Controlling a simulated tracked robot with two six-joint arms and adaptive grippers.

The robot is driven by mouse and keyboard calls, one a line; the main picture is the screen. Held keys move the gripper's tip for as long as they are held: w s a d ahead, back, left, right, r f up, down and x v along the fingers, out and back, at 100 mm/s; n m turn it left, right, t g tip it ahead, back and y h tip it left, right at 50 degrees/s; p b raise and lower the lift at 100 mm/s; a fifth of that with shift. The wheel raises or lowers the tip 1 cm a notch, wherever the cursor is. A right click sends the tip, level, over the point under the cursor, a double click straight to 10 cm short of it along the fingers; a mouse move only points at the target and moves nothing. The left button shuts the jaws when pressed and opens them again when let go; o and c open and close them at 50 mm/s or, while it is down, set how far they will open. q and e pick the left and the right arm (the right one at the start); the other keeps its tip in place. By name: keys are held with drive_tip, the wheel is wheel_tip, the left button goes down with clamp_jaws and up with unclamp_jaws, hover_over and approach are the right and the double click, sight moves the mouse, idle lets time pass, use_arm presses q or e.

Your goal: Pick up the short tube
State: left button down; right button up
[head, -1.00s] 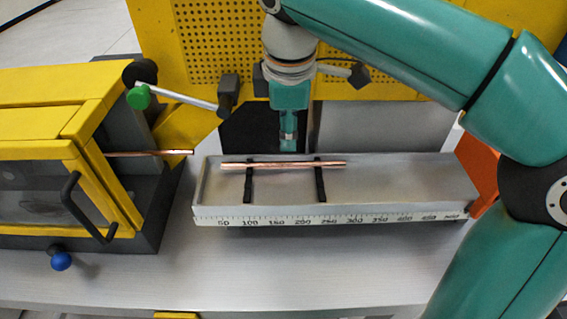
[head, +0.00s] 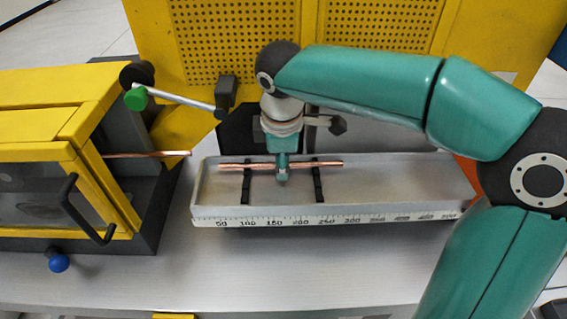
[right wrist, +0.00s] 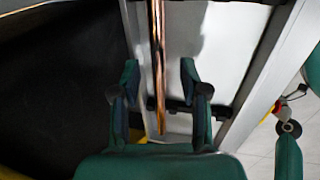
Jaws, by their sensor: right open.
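A copper tube (head: 240,166) lies lengthwise on two dark supports in a grey tray. My right gripper (head: 282,174) is over its middle, pointing down and covering a short piece of it. In the right wrist view, the gripper (right wrist: 160,76) has its two fingers apart, with the copper tube (right wrist: 158,40) running between them; I see a gap on both sides. Another copper tube (head: 150,154) sticks out of the yellow machine on the left; its other end is hidden inside. I cannot tell which is the short one. My left gripper is out of view.
The grey tray (head: 400,190) has a ruler along its front edge and is bare on its right half. The yellow machine (head: 40,130) has a black door handle (head: 75,205).

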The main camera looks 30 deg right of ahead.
clamp_jaws()
idle(0.3)
